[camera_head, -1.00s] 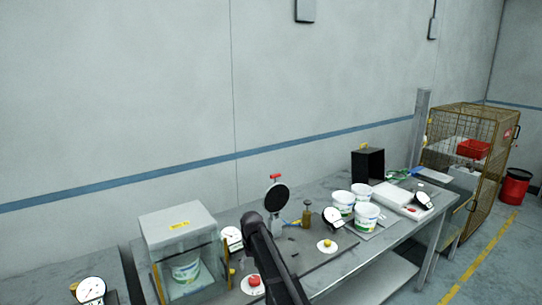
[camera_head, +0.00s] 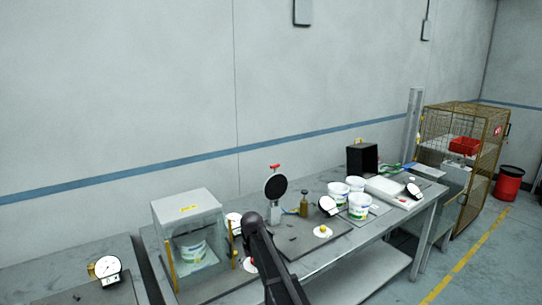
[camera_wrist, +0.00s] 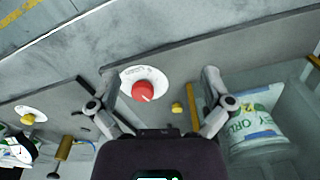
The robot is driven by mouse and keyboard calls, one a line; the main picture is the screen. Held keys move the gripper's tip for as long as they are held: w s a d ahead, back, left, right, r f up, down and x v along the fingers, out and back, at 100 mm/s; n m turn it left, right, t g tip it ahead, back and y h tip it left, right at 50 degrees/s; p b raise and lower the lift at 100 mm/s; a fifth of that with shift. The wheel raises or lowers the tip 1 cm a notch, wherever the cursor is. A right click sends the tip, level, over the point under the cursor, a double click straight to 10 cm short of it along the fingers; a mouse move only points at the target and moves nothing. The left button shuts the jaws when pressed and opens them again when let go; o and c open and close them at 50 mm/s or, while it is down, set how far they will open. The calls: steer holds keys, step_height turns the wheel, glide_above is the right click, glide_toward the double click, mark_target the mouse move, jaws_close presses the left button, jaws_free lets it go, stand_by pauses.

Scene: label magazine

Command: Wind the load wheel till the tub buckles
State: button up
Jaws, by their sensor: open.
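A tub (camera_head: 192,249) with a green and blue label stands inside a clear-fronted case with a pale top (camera_head: 186,208). The tub also shows at the right of the wrist view (camera_wrist: 258,118), upright as far as I can tell. A red knob on a round white plate (camera_wrist: 143,91) lies between my gripper's spread fingers in the picture; no contact is visible. In the head view the knob (camera_head: 250,265) is partly hidden by my arm. My gripper (camera_wrist: 159,75) is open and empty. I cannot tell for sure that this knob is the load wheel.
A yellow knob on a white plate (camera_head: 323,231), a black disc on a stand (camera_head: 276,187), a brass-coloured bottle (camera_head: 304,205) and a dial gauge (camera_head: 328,206) stand along the bench. Several tubs (camera_head: 359,206) are further right. A small yellow button (camera_wrist: 178,108) is beside the red knob.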

steer(key=s+d+f+m+b, duration=0.1)
steer(key=s+d+f+b, duration=0.4)
steer(key=s+d, duration=0.6)
steer(key=s+d+f+m+b, duration=0.2)
steer(key=s+d+f+b, duration=0.3)
steer(key=s+d, duration=0.7)
steer(key=s, duration=0.3)
steer(key=shift+s+d+m, duration=0.2)
steer(key=shift+s+m, duration=0.1)
steer(key=shift+s, duration=0.05)
steer(key=shift+a, duration=0.1)
